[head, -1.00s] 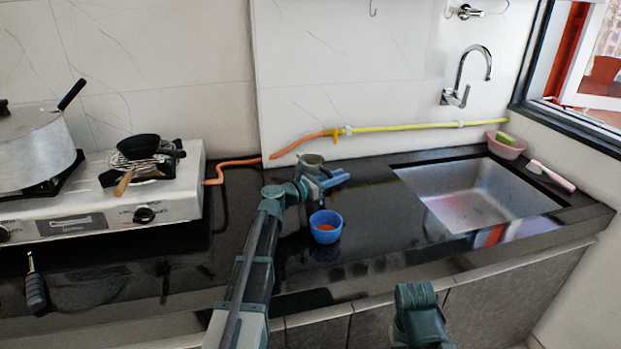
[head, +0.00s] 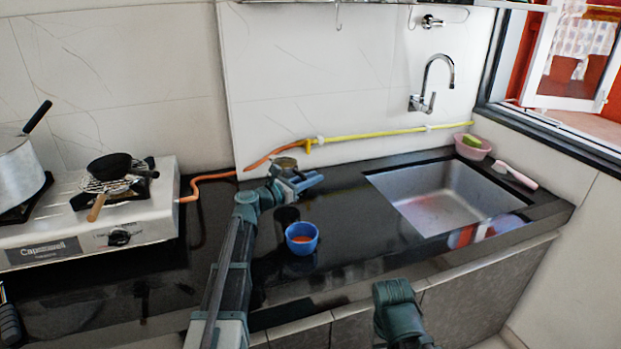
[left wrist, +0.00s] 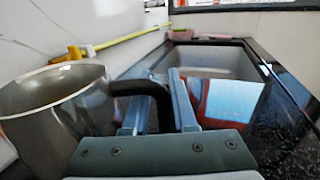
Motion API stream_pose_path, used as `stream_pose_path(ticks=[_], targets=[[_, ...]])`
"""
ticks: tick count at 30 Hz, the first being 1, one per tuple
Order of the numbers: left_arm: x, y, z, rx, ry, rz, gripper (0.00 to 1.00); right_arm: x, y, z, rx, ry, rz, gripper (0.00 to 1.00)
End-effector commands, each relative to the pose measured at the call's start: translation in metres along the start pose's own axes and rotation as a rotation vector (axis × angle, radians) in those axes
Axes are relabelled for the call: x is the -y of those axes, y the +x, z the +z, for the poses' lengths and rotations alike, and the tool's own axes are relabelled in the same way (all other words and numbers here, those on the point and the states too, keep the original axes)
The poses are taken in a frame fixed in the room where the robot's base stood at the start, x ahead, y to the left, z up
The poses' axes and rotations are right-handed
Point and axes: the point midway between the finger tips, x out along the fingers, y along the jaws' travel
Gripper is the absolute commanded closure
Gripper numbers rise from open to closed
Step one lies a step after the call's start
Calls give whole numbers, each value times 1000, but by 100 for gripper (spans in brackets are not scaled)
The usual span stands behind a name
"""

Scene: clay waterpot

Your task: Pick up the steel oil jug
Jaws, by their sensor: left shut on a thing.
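The steel oil jug (left wrist: 50,98) fills the left side of the left wrist view, its round rim facing up and its black handle (left wrist: 148,90) pointing right. My left gripper (left wrist: 160,98) is shut on that handle. In the head view the jug (head: 284,163) shows only as a small rim and body behind my left gripper (head: 306,181), near the back wall. Its base is hidden, so I cannot tell whether it touches the counter. My right gripper is not in view; only part of my right arm shows at the bottom.
A blue cup (head: 301,240) with orange contents stands on the black counter (head: 345,225), in front of the jug. The stove (head: 90,220) is at the left, the sink (head: 445,195) at the right. A yellow-orange hose (head: 370,136) runs along the back wall.

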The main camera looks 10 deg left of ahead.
Motion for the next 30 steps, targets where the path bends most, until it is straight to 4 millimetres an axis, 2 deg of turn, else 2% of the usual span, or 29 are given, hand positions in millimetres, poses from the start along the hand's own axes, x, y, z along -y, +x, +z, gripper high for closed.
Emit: stream_pose_path(ticks=[1, 3, 12, 30], targets=[[0, 0, 16, 1, 1, 0, 100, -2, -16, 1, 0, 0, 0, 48], [0, 0, 27, 1, 1, 0, 100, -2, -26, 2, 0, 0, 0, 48], [0, 0, 64, 0, 0, 0, 100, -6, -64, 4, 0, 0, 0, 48], [0, 0, 69, 1, 0, 2, 100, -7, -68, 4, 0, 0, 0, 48]])
